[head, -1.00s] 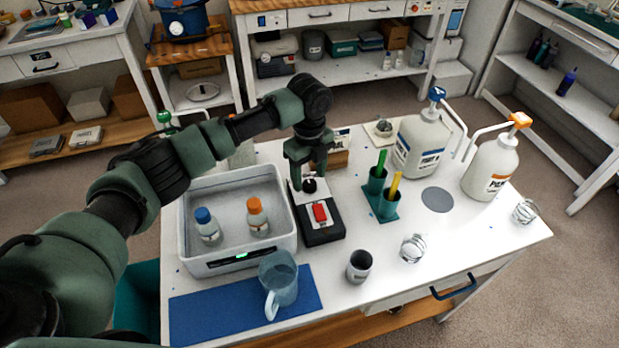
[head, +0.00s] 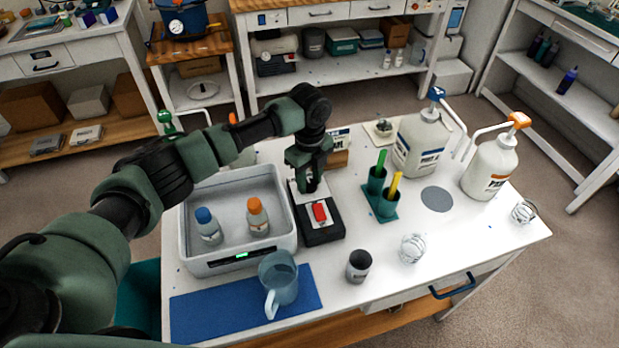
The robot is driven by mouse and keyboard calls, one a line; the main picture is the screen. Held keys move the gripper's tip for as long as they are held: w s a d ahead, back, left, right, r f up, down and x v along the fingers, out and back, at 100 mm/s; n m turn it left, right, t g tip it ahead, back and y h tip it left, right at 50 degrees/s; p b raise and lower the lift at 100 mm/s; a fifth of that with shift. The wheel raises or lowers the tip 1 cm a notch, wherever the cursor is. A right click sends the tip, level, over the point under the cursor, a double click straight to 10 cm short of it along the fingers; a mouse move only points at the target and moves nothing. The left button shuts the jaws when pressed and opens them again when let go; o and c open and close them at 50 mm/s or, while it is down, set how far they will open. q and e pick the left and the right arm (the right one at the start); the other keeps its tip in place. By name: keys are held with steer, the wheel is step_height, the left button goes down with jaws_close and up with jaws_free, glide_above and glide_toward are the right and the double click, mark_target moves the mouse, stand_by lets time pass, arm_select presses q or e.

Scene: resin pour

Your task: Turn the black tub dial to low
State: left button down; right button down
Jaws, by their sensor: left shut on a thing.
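My left gripper (head: 309,188) points down at the far end of the control box (head: 322,235), between the grey tub (head: 188,238) and the cup stand. It is shut on the black dial, which the fingers now mostly hide. I cannot read the dial's setting. A red rocker switch (head: 320,212) sits on the box in front of the dial. Two bottles stand in the tub, one with a blue cap (head: 204,215) and one with an orange cap (head: 255,206). A small green display (head: 241,254) is lit on the tub's front. My right gripper is not in view.
A jug (head: 280,277) stands on the blue mat (head: 215,313) in front of the tub. A grey cup (head: 359,266) is to the right. Green cups with sticks (head: 383,196) stand close to the right of the box. Two pump bottles (head: 421,145) (head: 491,165) are farther right.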

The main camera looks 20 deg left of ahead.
mark_target(310, 183)
arm_select(q)
steer(key=n+p, duration=0.2)
steer(key=p, duration=0.1)
steer(key=n+p, duration=0.2)
steer(key=shift+r, duration=0.25)
steer(key=n+p, duration=0.2)
steer(key=shift+n, duration=0.4)
steer(key=shift+f+n+p, duration=0.15)
steer(key=shift+n+p, duration=0.65)
steer(key=shift+n, duration=0.7)
steer(key=c, duration=0.9)
jaws_free()
steer(key=shift+c, duration=0.2)
steer(key=shift+r+b, duration=0.55)
steer(key=shift+r, duration=3.3)
steer(key=shift+f, duration=0.1)
